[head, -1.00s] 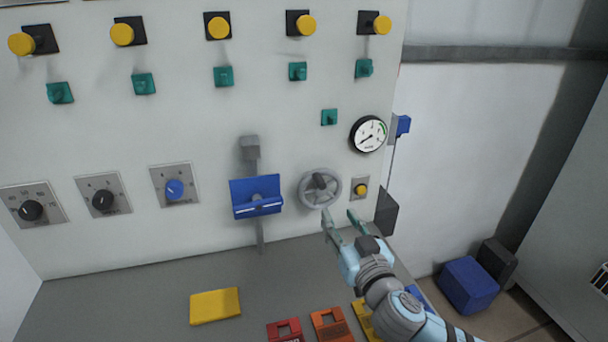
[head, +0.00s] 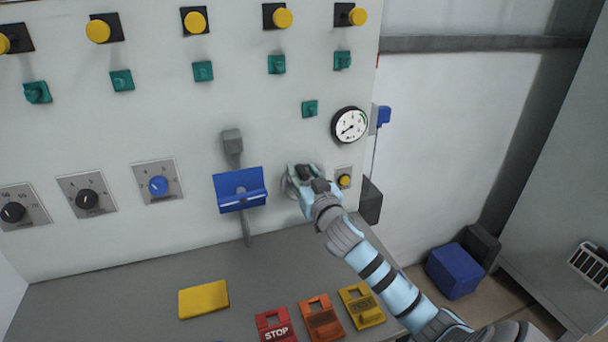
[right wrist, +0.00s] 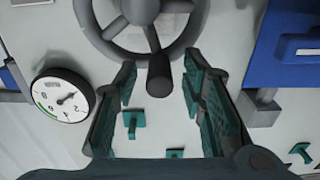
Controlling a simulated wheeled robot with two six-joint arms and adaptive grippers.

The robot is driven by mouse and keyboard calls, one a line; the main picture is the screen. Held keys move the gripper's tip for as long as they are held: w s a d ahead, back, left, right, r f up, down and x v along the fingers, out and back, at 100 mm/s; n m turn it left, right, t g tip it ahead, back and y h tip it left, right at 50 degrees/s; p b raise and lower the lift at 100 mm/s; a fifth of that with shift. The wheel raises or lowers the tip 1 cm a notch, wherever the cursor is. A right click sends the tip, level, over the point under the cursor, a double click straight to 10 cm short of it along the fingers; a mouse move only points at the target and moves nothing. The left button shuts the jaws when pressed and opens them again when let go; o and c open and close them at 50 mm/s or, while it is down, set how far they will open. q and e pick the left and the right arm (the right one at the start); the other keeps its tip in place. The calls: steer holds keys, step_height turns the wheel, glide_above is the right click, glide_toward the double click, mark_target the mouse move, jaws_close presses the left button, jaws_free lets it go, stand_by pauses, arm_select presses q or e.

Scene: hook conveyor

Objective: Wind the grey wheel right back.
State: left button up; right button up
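The grey wheel (right wrist: 187,38) is a spoked handwheel on the pale panel. In the head view my right gripper (head: 301,172) is in front of it and hides most of it; only part of the rim shows at the left. In the right wrist view the dark handle knob (right wrist: 159,78) on the wheel lies between the two green-padded fingers of my right gripper (right wrist: 160,88). The fingers are apart with a gap on both sides of the knob. My left gripper is not in view.
A round gauge (head: 349,125) is above right of the wheel and a yellow button (head: 344,181) is right of it. A blue lever cover (head: 240,189) is at left. Red (head: 275,325), orange (head: 320,318) and yellow (head: 361,306) tags lie on the ledge below.

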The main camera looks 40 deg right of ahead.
steer(key=shift+c, duration=0.4)
jaws_close()
steer(key=m, duration=0.1)
steer(key=d+m, duration=0.1)
steer(key=m+b, duration=0.1)
steer(key=shift+s+d+r+m, duration=0.1)
steer(key=shift+s+d+m, duration=0.15)
steer(key=shift+d+m, duration=0.15)
steer(key=shift+o, duration=0.4)
jaws_free()
steer(key=shift+s, duration=0.1)
steer(key=v, duration=1.2)
